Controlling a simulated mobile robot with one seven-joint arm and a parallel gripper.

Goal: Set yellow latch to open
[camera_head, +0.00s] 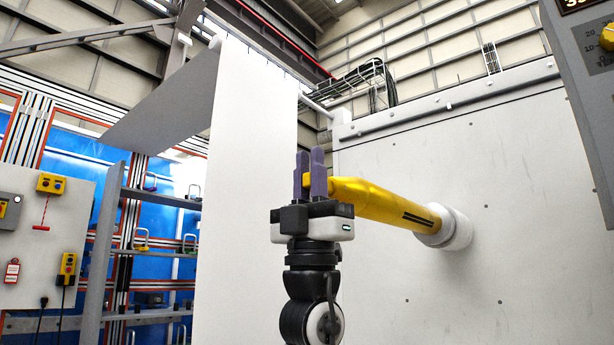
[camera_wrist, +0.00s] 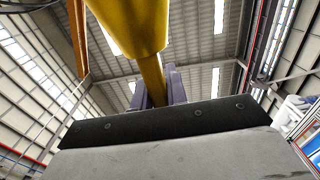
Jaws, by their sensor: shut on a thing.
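The yellow latch (camera_head: 385,205) is a thick yellow lever. It sticks out from a round white mount (camera_head: 448,228) on the grey wall panel, and its narrow end points left. My gripper (camera_head: 310,178) points up, with its purple fingers shut on the narrow tip of the lever. In the wrist view the yellow lever (camera_wrist: 135,28) comes in from the top and narrows down between the purple fingers (camera_wrist: 160,88). Part of the tip is hidden by the fingers.
The grey wall panel (camera_head: 490,200) fills the right side behind the lever. A tall white sheet (camera_head: 250,180) hangs to the left. A board with yellow control boxes (camera_head: 50,184) and a metal shelf (camera_head: 160,250) are farther left. A grey box with a dial (camera_head: 590,60) is at top right.

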